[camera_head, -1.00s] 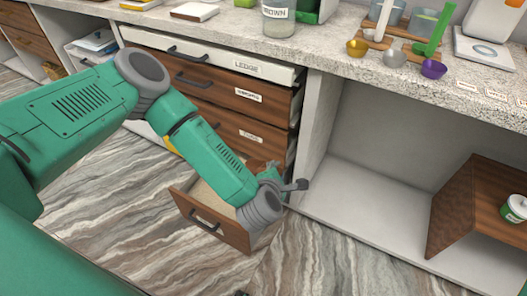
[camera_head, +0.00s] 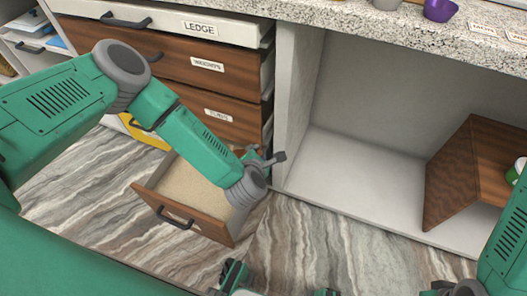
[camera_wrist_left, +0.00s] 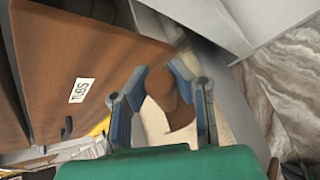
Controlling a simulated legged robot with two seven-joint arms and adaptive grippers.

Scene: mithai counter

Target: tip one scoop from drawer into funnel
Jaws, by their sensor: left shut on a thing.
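The open drawer (camera_head: 191,222) near the floor has a brown wooden front with a dark handle and holds a pale, grainy fill (camera_head: 190,185). My left gripper (camera_head: 262,160) is at the drawer's right back side. In the left wrist view its two fingers (camera_wrist_left: 163,98) are shut on a brown rounded scoop (camera_wrist_left: 172,92), with pale fill behind it. The arm hides the scoop in the head view. Parts of my right gripper (camera_head: 280,282) show at the bottom edge, mostly cut off. No funnel is in view.
To the right is an open white bay (camera_head: 350,180) with a brown wooden box (camera_head: 455,180). A purple cup (camera_head: 440,9) sits on the counter. Striped floor lies in front.

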